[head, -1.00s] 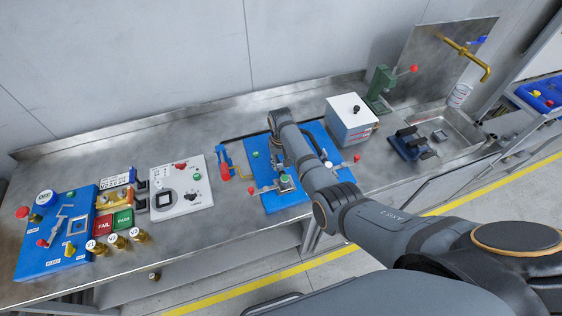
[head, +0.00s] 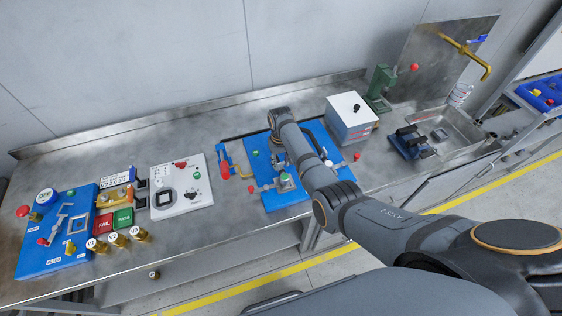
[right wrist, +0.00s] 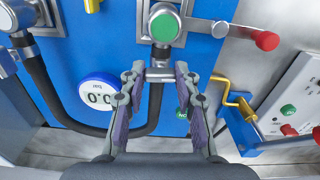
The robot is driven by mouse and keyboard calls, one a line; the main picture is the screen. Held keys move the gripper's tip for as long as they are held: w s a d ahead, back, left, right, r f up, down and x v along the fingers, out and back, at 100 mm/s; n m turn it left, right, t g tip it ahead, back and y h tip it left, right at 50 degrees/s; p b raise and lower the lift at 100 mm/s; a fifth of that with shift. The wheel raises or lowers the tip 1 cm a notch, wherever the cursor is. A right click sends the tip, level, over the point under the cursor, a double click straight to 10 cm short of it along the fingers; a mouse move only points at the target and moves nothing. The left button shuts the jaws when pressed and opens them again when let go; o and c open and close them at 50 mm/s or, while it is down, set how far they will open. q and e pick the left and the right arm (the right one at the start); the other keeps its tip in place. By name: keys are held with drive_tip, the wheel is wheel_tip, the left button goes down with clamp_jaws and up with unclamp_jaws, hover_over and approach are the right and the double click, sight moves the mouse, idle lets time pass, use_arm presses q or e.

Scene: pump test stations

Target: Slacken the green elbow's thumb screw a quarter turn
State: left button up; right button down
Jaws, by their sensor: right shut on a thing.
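The elbow with a round green cap (right wrist: 165,27) sits in a metal fitting on the blue pump board (right wrist: 120,40); its green top also shows in the head view (head: 286,178). My right gripper (right wrist: 160,74) is shut on a small metal piece right beside the elbow, which I take to be its thumb screw (right wrist: 160,72). The fingers stand on either side of it and cover its ends. In the head view my right arm hides most of the gripper. My left gripper is in neither view.
A red-knobbed lever (right wrist: 265,40) runs out beside the elbow. A round gauge (right wrist: 98,93), a black hose (right wrist: 154,110) and a yellow crank (right wrist: 238,103) are close to the fingers. A white box (head: 350,115) stands right of the board, a white control panel (head: 180,200) left.

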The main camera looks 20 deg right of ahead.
sight(281, 163)
drive_tip(key=c, duration=1)
unclamp_jaws()
drive_tip(key=shift+o, duration=0.2)
wheel_tip(281, 163, up, 12)
